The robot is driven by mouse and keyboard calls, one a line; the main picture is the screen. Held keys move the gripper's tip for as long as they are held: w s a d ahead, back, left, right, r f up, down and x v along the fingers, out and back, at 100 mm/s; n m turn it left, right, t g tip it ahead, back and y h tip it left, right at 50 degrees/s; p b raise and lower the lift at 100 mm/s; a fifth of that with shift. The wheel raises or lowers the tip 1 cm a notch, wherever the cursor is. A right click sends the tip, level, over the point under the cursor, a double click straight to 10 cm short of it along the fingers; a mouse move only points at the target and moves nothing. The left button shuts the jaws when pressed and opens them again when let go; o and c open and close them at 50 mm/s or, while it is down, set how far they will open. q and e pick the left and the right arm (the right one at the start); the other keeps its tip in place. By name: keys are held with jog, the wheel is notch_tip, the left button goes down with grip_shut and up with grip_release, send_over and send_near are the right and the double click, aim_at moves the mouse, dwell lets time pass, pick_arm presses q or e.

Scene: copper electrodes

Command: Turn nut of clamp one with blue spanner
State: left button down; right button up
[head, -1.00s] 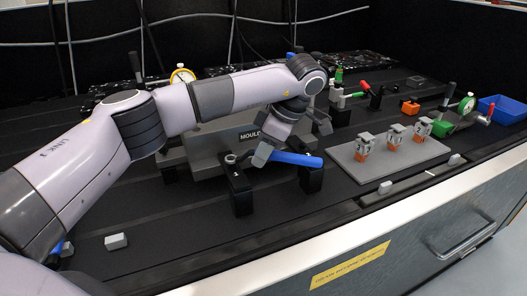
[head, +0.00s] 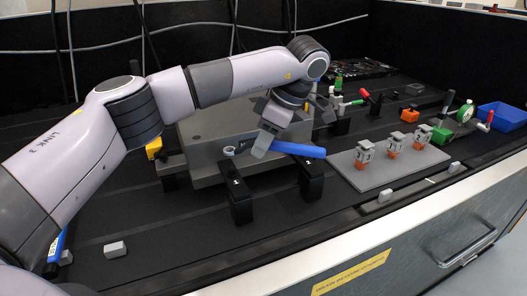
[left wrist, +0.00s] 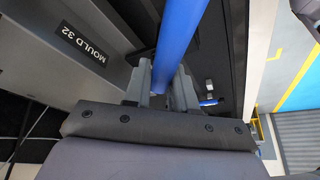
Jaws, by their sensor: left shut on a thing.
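My left gripper (head: 265,142) is shut on the handle of the blue spanner (head: 300,150). In the left wrist view the blue handle (left wrist: 178,40) runs between the two fingers. The spanner's grey open end (head: 231,151) points left, over or just behind the top of the black clamp (head: 240,200) with a white mark, which looks like clamp one. I cannot tell whether the jaw sits around a nut; the nut is not clearly visible. The grey mould block (head: 200,150) lies behind it, and its label (left wrist: 83,43) reads MOULD 32. My right gripper is not in view.
A second black clamp (head: 312,180) stands below the spanner handle. To the right are a grey plate (head: 372,181) with three small grey-and-orange parts, and a blue bin (head: 502,116). A small grey block (head: 115,249) lies front left. The bench front between is clear.

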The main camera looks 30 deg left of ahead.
pick_arm(q)
jog(key=shift+r, duration=4.15)
